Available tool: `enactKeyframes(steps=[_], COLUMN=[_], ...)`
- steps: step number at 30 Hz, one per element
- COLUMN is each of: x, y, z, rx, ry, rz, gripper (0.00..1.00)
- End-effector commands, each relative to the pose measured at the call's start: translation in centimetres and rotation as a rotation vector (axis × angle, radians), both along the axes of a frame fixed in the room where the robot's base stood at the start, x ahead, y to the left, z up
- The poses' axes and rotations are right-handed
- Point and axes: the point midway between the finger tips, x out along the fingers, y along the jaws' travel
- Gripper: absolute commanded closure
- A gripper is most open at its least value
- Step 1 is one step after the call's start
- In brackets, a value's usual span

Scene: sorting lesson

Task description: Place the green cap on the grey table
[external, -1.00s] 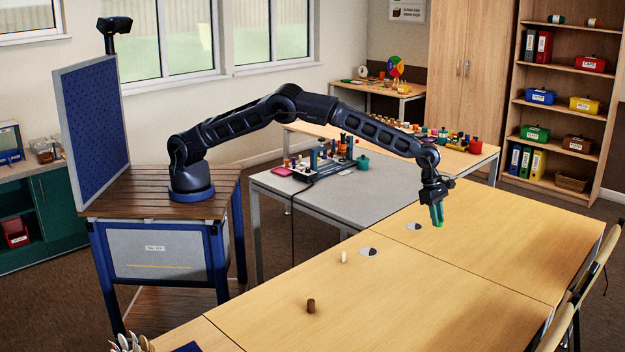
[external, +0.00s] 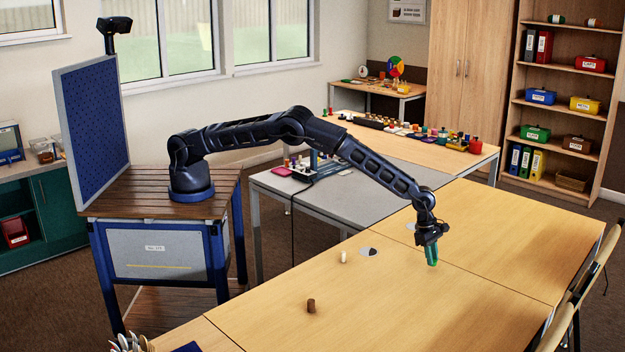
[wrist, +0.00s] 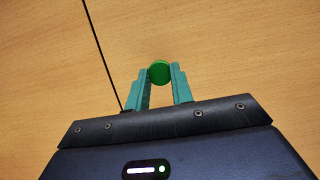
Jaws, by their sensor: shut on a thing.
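The green cap (wrist: 159,73) is a small round disc held between the teal fingertips of my gripper (wrist: 161,82) in the wrist view. In the external view my gripper (external: 432,262) points down above the light wooden table, near its seam; the cap is too small there to tell from the fingers. The grey table (external: 352,206) stands behind and left of the gripper, with a bare stretch at its front and middle.
A blue stand (external: 316,163) with small pieces and a pink item (external: 280,171) occupy the grey table's back left part. A white peg (external: 343,257), a brown cylinder (external: 311,306) and a black-and-white disc (external: 369,252) are on the wooden table. Its right side is clear.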

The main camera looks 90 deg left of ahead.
Motion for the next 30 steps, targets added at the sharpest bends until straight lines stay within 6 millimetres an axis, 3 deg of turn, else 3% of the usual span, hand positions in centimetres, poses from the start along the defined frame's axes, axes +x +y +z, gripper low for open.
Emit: enactKeyframes(steps=[5, 17, 18, 21, 30], x=[0.0, 0.0, 0.0, 0.0, 0.0], y=[0.0, 0.0, 0.0, 0.0, 0.0], z=[-2.4, -2.8, -2.8, -2.8, -2.6], rx=[0.000, 0.001, 0.000, 0.000, 0.000], ry=[0.001, 0.001, 0.000, 0.000, 0.000], rz=[0.000, 0.000, 0.000, 0.000, 0.000], gripper=[0.98, 0.98, 0.71, 0.55, 0.55])
